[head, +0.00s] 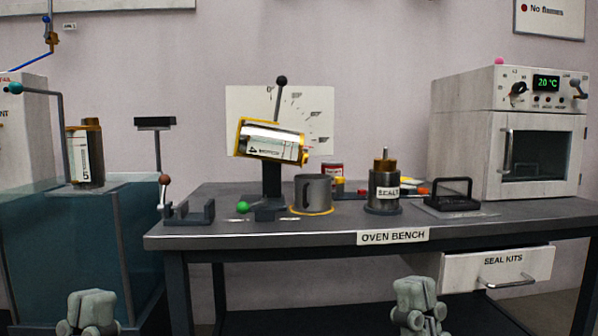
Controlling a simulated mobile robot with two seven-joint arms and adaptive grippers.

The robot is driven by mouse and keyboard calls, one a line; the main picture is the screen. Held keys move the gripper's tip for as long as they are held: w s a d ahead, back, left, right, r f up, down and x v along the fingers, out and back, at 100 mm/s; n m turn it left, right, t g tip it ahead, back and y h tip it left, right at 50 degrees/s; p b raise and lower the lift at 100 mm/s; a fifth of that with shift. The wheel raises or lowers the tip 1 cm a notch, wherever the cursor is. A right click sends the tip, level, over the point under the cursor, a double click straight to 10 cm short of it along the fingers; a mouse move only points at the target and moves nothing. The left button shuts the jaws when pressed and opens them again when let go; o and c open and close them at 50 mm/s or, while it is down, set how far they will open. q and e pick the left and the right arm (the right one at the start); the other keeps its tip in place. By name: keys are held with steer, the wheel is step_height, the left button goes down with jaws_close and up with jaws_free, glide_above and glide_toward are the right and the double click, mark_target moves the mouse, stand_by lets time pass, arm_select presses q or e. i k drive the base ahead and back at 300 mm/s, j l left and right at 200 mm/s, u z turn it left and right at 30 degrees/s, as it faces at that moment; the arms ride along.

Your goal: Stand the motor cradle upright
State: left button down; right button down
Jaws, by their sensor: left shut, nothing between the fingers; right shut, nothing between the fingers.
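The motor cradle (242,136) is a yellow frame on a dark post on the oven bench. It holds a silver cylinder with a white label (270,142), lying nearly level with its right end a little lower. A lever with a black knob (281,81) rises above the cradle. A white dial board with marks (318,98) stands behind it. A green knob (242,207) sits low at the post's foot. My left gripper (92,302) is shut and empty at the bottom left, in front of the tank. My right gripper (416,292) is shut and empty before the bench front. Both are apart from the cradle.
An oven (510,130) reads 20 °C. The "SEAL KITS" drawer (497,273) sticks out. A blue-green tank (75,240) stands left.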

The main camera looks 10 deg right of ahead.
mark_target(282, 81)
steer(key=i+z, duration=0.3)
steer(key=i, duration=0.15)
steer(key=i+z, duration=0.25)
steer(key=i, duration=0.2)
